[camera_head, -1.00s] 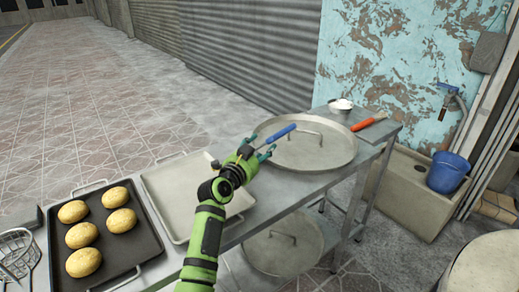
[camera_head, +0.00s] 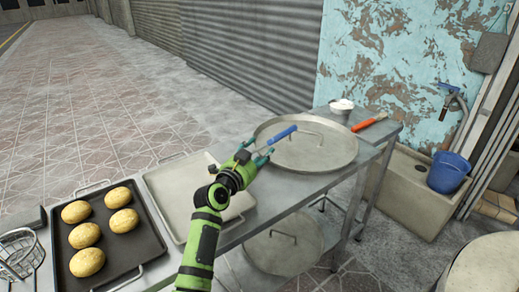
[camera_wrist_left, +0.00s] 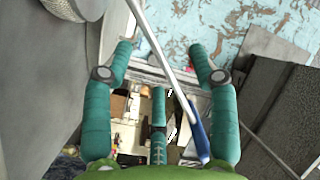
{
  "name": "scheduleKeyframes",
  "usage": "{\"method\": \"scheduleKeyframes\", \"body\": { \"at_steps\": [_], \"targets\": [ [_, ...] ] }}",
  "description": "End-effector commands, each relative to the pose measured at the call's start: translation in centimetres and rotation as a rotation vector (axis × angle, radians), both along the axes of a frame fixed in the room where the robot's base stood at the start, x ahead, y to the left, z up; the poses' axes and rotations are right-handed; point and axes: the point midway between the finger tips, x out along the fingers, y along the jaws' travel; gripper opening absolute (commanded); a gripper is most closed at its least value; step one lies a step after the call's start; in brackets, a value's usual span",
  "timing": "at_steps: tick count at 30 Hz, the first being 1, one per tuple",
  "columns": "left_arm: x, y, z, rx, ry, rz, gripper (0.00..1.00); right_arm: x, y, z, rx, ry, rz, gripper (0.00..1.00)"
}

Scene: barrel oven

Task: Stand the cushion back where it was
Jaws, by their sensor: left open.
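I cannot make out a cushion for sure in either view. My left gripper (camera_head: 253,151) is over the worktable, beside the left rim of a round metal lid (camera_head: 325,158). Its teal fingers are apart in the left wrist view (camera_wrist_left: 161,52). A tool with a thin metal shaft and a blue handle (camera_head: 284,134) lies by the fingertips. In the left wrist view its blue handle (camera_wrist_left: 197,130) and shaft pass across the space between the fingers; I cannot tell whether they touch it. My right gripper is not in view.
A dark tray (camera_head: 148,250) with several round buns and a paler empty tray (camera_head: 178,190) lie on the table. A white bowl (camera_head: 342,105) and an orange-handled tool (camera_head: 368,123) are at its far end. A blue bucket (camera_head: 448,172) stands beyond, by the wall.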

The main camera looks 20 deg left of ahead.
Motion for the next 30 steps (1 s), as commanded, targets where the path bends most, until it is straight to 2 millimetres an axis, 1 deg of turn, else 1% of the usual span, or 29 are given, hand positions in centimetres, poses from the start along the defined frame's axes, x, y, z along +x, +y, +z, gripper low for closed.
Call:
{"method": "scheduleKeyframes", "body": {
  "at_steps": [11,21,30],
  "targets": [
    [-1.9,0.5,0.2,0.001,0.0,0.001,0.59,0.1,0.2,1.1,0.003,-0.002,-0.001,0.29],
    [-3.6,0.8,0.2,0.002,0.0,-0.001,0.59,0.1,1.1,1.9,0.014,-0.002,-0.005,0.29],
    [-5.0,1.2,0.3,0.002,0.0,0.001,0.59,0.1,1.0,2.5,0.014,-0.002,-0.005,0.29]
  ]
}}
